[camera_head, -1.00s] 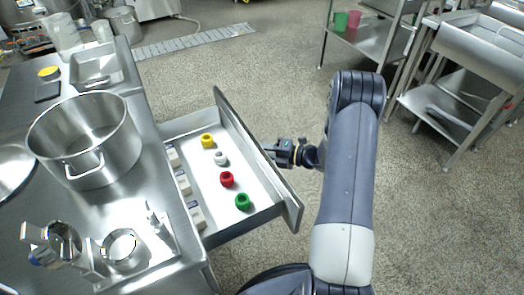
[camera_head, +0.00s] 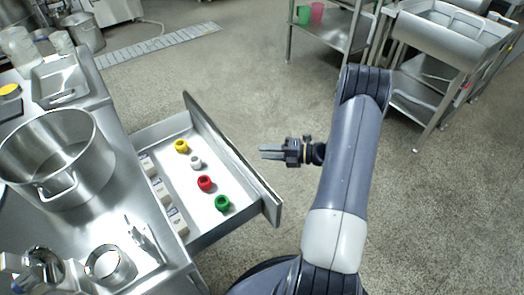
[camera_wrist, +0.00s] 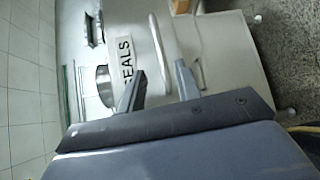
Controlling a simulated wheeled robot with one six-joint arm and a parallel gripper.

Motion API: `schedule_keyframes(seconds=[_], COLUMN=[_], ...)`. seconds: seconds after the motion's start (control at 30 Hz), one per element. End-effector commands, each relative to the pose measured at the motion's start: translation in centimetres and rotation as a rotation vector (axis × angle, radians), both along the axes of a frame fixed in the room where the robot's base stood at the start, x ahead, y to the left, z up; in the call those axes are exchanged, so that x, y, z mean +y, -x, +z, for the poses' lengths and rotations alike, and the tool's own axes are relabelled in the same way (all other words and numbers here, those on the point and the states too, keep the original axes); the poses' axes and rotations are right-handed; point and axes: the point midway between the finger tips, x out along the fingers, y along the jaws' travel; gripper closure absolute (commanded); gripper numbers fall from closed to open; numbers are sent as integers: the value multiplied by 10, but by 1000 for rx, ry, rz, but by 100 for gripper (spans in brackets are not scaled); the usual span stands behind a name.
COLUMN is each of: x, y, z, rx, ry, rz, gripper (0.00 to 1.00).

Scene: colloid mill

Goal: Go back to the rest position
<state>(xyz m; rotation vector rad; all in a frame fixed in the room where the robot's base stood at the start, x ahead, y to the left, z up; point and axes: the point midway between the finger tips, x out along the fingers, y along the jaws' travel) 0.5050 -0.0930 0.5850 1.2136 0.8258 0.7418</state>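My gripper (camera_head: 272,152) hangs over the floor to the right of the open drawer (camera_head: 232,160), clear of the drawer front in the head view. Its two fingers point left, toward the drawer. In the wrist view, my gripper (camera_wrist: 158,88) shows two dark fingers with a gap between them and nothing held. Beyond the fingers is a pale metal front with a label (camera_wrist: 126,60) that reads "EALS", its start cut off from view.
The drawer holds a yellow ring (camera_head: 181,146), a white ring (camera_head: 196,162), a red ring (camera_head: 205,183) and a green ring (camera_head: 222,203). A large pot (camera_head: 60,160) stands on the steel counter at left. Steel racks (camera_head: 335,35) stand at upper right; open floor lies between.

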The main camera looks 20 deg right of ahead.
Motion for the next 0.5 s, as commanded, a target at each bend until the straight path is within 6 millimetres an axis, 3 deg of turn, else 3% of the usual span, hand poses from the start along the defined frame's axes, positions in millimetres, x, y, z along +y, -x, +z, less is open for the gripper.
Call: schedule_keyframes(seconds=[0.3, 0.5], x=[2, 22], y=[-1, -12], z=[-1, -5], rx=[0, 0], ry=[0, 1], rz=[1, 5], gripper=[68, 68])
